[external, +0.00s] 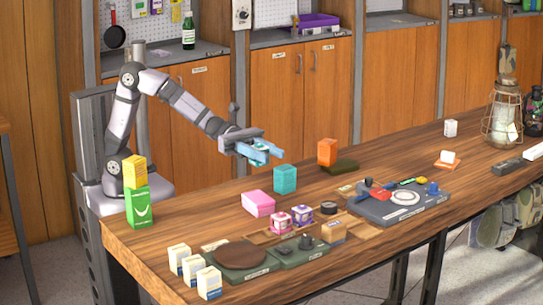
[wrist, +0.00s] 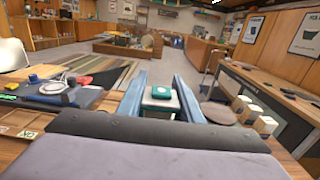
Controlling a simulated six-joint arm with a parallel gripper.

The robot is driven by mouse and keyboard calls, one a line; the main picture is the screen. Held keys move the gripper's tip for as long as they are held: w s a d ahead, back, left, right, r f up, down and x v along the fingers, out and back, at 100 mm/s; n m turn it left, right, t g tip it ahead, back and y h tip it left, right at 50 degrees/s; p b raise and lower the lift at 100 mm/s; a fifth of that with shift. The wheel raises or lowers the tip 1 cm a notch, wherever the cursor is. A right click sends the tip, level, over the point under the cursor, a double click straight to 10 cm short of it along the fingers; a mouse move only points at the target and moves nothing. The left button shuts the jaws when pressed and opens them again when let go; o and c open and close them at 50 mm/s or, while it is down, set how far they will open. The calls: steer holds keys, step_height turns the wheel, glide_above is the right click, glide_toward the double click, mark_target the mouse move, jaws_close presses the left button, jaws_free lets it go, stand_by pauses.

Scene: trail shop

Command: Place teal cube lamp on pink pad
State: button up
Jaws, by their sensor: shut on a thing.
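My gripper (external: 256,150) is shut on the teal cube lamp (wrist: 160,92), holding it in the air above the table's back edge. A pink block (external: 258,204) lies on the table below and near the gripper, beside an upright teal box (external: 285,180). I cannot make out a separate flat pink pad for certain; a small salmon-coloured piece (external: 445,165) lies under a white block at the right.
Pink and purple cubes (external: 281,222) (external: 302,215) stand in front. A dark round plate (external: 240,254), white cartons (external: 190,269), an orange box (external: 327,152) and a grey tool tray (external: 405,205) surround them. Stacked yellow and green boxes (external: 137,190) stand left. Bare wood shows left of the pink block.

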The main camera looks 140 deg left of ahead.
glide_above(266, 202)
steer(key=shift+w+f, duration=0.1)
steer(key=shift+f, duration=2.9)
steer(key=shift+f, duration=0.1)
steer(key=shift+f+b, duration=0.35)
steer(key=shift+f, duration=1.4)
steer(key=shift+f+b, duration=0.2)
steer(key=shift+b, duration=0.15)
steer(key=o, duration=1.1)
steer(key=shift+c, duration=0.2)
steer(key=shift+r, duration=0.15)
